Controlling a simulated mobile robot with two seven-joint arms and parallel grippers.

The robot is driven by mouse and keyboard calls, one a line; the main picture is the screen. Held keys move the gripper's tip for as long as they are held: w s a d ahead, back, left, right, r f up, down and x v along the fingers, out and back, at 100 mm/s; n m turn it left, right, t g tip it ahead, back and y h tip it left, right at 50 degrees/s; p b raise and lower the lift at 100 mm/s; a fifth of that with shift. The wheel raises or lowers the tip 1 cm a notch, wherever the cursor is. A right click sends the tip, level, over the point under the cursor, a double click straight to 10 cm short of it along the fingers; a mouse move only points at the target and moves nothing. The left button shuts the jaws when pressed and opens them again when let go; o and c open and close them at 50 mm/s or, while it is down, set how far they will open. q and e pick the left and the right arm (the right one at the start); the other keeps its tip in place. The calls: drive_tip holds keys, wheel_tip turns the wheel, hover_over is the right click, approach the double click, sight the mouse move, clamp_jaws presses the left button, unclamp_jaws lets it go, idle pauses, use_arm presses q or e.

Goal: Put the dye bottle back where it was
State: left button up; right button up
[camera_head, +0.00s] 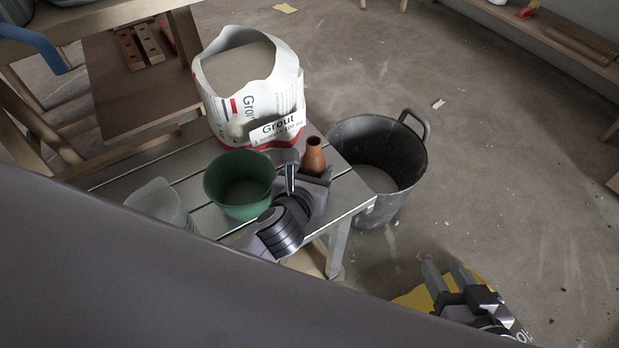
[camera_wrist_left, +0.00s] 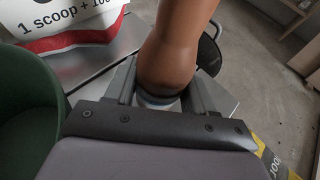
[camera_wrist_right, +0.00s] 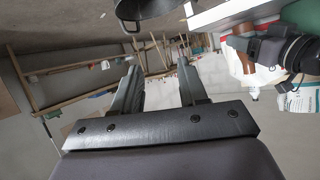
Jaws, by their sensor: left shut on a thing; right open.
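The dye bottle (camera_head: 313,155) is brown-orange with a narrow neck. My left gripper (camera_head: 314,178) is shut on it near the right end of the slatted bench, between the green bucket and the black bucket. In the left wrist view the bottle (camera_wrist_left: 172,45) stands between the two fingers (camera_wrist_left: 160,95), with its lower part gripped. Whether its base touches the bench is hidden. My right gripper (camera_head: 447,274) is open and empty, over the floor right of the bench. Its spread fingers (camera_wrist_right: 160,88) show in the right wrist view.
A white grout bag (camera_head: 222,110) stands behind the bottle on the bench (camera_head: 345,195). A green bucket (camera_head: 218,192) and a translucent container (camera_head: 158,203) stand to the left. A black bucket (camera_head: 412,150) stands on the floor beside the bench. The floor farther right is mostly clear.

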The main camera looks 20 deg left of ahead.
use_arm(q)
drive_tip(key=shift+f+b, duration=0.3)
drive_tip(key=shift+f, duration=0.2)
drive_tip(key=shift+r, duration=0.1)
use_arm(e)
drive_tip(key=shift+w+a, duration=0.25)
drive_tip(key=shift+a, duration=0.35)
use_arm(q)
drive_tip(key=shift+f, duration=0.2)
drive_tip(key=o, duration=0.8)
